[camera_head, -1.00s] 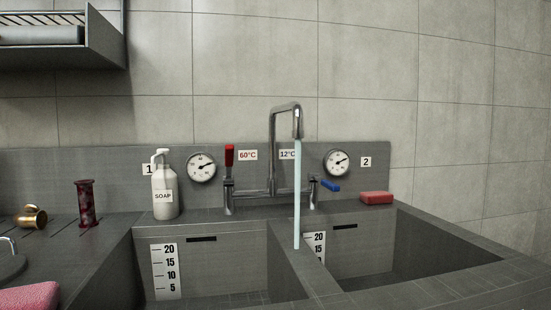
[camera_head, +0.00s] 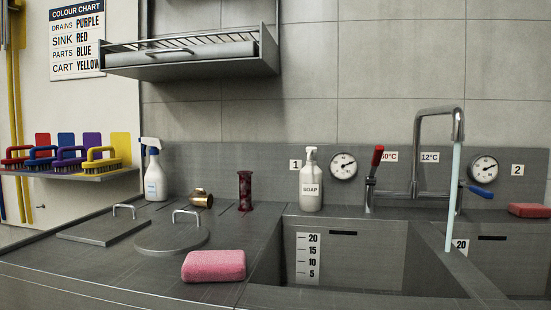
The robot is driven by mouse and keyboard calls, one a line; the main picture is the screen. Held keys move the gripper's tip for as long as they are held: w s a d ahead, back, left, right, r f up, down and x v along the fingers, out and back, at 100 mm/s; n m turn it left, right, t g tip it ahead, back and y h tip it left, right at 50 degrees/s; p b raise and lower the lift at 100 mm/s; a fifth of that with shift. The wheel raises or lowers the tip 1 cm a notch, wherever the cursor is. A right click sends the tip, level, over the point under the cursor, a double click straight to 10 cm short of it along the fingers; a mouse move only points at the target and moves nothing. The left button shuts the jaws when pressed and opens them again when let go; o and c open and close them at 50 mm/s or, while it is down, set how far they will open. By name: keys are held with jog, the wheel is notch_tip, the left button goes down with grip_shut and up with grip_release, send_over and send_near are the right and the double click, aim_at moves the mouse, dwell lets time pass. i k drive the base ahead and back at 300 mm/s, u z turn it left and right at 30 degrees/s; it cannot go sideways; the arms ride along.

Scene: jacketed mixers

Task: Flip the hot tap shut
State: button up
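The hot tap has a red lever (camera_head: 377,156) that stands nearly upright on the left of the mixer, beside the red 60°C label (camera_head: 390,157). The cold tap has a blue lever (camera_head: 481,191) on the right that points out sideways, below and right of the 12°C label (camera_head: 430,157). The spout (camera_head: 458,125) pours a pale stream of water (camera_head: 453,200) down to the divider between the two basins. My gripper is not in view.
A soap bottle (camera_head: 311,182) stands behind basin 1 (camera_head: 350,262), left of the red lever. A rack (camera_head: 190,62) hangs above.

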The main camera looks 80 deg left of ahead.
aim_at(371, 178)
jog(key=u, duration=2)
